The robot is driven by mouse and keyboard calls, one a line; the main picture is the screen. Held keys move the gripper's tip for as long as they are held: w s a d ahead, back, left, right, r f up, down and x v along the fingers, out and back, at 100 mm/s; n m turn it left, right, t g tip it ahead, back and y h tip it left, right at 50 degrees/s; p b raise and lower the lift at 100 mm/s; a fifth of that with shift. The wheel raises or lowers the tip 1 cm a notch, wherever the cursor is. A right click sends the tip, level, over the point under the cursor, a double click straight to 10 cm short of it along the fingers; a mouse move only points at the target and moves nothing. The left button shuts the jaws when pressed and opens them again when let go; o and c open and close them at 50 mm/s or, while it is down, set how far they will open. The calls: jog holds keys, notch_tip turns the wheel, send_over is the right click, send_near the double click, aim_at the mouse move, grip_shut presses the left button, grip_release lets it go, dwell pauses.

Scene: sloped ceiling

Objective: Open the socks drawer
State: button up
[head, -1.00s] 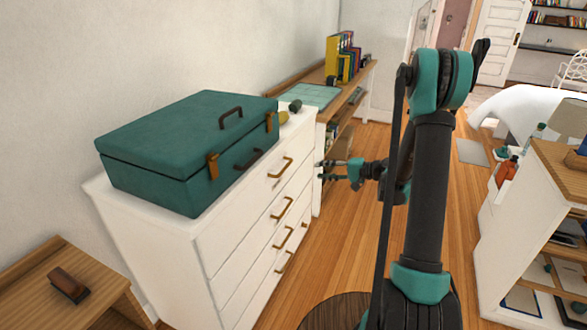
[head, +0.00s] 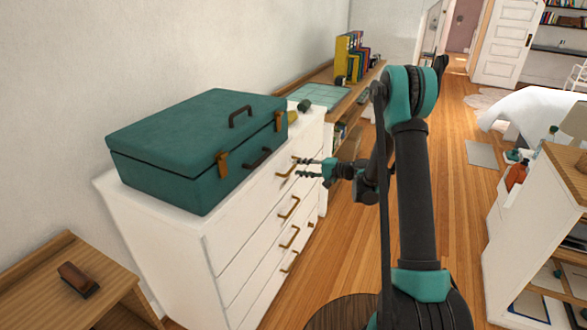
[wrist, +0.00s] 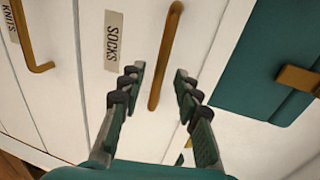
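The white dresser (head: 160,245) has a column of drawers with brass bar handles. The socks drawer is the top one, with its front shut; its SOCKS label (wrist: 113,42) shows in the wrist view. Its brass handle (wrist: 165,55) runs up between my fingers there, and the same handle (head: 287,166) shows in the head view. My gripper (head: 299,168) is open in front of this drawer, and its fingertips lie either side of the handle in the wrist view (wrist: 159,72). I cannot tell whether a finger touches it.
A teal case (head: 190,150) sits on the dresser top. The KNITS drawer's handle (wrist: 32,45) is beside the socks drawer in the wrist view. A desk with books (head: 350,60) stands beyond. Wooden floor (head: 345,250) is clear in front of the dresser.

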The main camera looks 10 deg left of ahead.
aim_at(293, 167)
jog(key=shift+x, duration=1.75)
jog(key=shift+c, duration=0.6)
grip_shut()
